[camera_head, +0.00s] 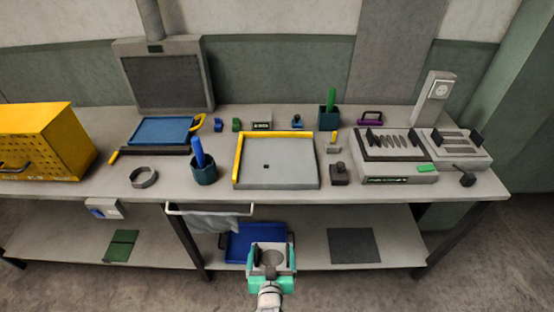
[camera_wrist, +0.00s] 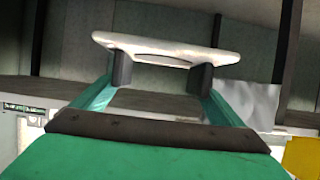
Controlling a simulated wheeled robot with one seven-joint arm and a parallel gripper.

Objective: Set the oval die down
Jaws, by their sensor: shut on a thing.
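My gripper (camera_head: 271,250) is in front of the table, low in the head view, in line with the lower shelf. In the wrist view its two dark fingertips (camera_wrist: 161,74) are shut on a pale, smooth, rounded piece, which I take to be the oval die (camera_wrist: 165,46). It is seen nearly edge-on, so its full outline is hidden. The die is held in the air, clear of the tabletop. A square tray (camera_head: 276,177) with yellow edging on its left and back sides lies on the table beyond; it looks empty apart from a small dark square mark.
A dark ring (camera_head: 144,177) and a teal cup (camera_head: 204,173) stand left of the square tray. A dark block (camera_head: 339,175) and a grey machine (camera_head: 398,171) are to its right. A towel rail (camera_head: 211,212) juts from the table front. A blue tray (camera_head: 240,244) sits on the lower shelf.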

